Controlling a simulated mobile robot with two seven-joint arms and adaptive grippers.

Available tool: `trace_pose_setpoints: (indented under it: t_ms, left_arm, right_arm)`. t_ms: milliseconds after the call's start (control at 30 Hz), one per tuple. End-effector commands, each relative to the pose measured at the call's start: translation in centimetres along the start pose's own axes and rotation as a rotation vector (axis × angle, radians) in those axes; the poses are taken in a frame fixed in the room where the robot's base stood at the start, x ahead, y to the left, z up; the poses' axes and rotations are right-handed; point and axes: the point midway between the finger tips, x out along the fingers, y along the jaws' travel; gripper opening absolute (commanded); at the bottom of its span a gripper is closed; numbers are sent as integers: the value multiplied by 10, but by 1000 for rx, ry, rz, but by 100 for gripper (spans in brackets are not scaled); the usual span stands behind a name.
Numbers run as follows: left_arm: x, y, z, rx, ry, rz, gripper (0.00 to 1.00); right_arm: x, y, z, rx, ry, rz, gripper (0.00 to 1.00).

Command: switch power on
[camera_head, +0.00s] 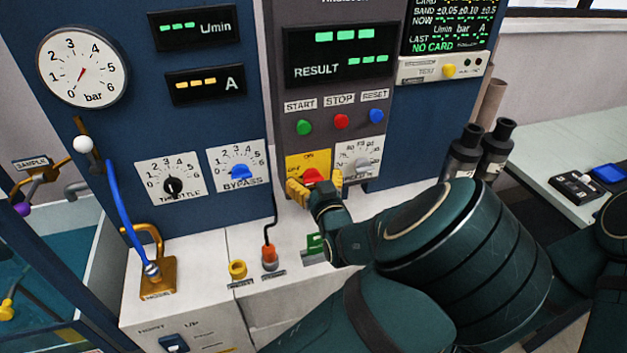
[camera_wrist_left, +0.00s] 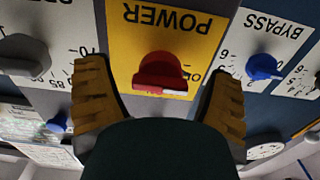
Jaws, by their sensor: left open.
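The power switch is a red rotary knob (camera_head: 311,175) on a yellow plate (camera_head: 307,158) low on the grey panel; ON is printed above it and OFF to its left. My left gripper (camera_head: 316,181) is at the plate with its yellow fingers apart on both sides of the knob. In the left wrist view, upside down, the red knob (camera_wrist_left: 162,72) sits between the open fingers, with a visible gap on each side. A white mark shows on the knob's lower edge there; its exact setting is hard to tell. My right gripper is not in view.
A grey rotary dial (camera_head: 362,164) is close right of the plate, and the blue bypass knob (camera_head: 240,172) is to its left. START, STOP and RESET buttons (camera_head: 341,122) are above. A white ledge with a yellow fitting (camera_head: 237,269) and an orange plug (camera_head: 269,255) lies below.

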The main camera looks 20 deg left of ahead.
Motion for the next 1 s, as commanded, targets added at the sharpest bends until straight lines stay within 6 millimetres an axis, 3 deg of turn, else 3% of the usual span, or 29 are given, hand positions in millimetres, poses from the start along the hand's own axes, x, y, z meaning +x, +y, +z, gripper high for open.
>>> trace_pose_setpoints:
  t_ms: [233, 267, 433, 467, 767, 1000]
  left_arm:
    - [1, 0, 0, 0, 0, 0, 83]
    - [1, 0, 0, 0, 0, -1, 75]
    - [0, 0, 0, 0, 0, -1, 16]
    - [0, 0, 0, 0, 0, -1, 13]
    - [0, 0, -1, 26, -1, -1, 13]
    - [1, -1, -2, 148, -1, -2, 13]
  right_arm:
    - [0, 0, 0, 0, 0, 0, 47]
    - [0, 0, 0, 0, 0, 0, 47]
    - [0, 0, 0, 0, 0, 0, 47]
    - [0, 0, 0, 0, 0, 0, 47]
    - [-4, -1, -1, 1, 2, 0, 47]
    - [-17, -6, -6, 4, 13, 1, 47]
